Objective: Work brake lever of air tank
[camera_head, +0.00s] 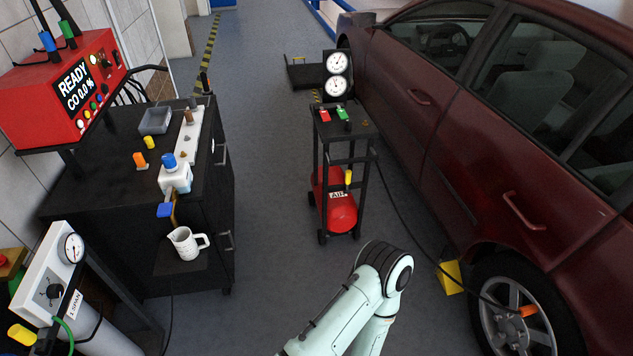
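The red air tank (341,215), marked AIR, lies low in a black wheeled cart (361,157) near the middle of the floor. A small lever with a yellow grip (348,177) stands upright at the tank, and I take it to be the brake lever. Whether it is set or released, I cannot tell. One of my pale green arms reaches up from the bottom edge, in front of the cart and apart from it in the picture. Only arm links show. Neither gripper is in view.
The dark red car (460,110) stands close on the cart's right, with a yellow wheel chock (450,277) by its wheel. A dark hose runs from the cart to the wheel. A black cabinet (120,235) stands left. Floor between cabinet and cart is clear.

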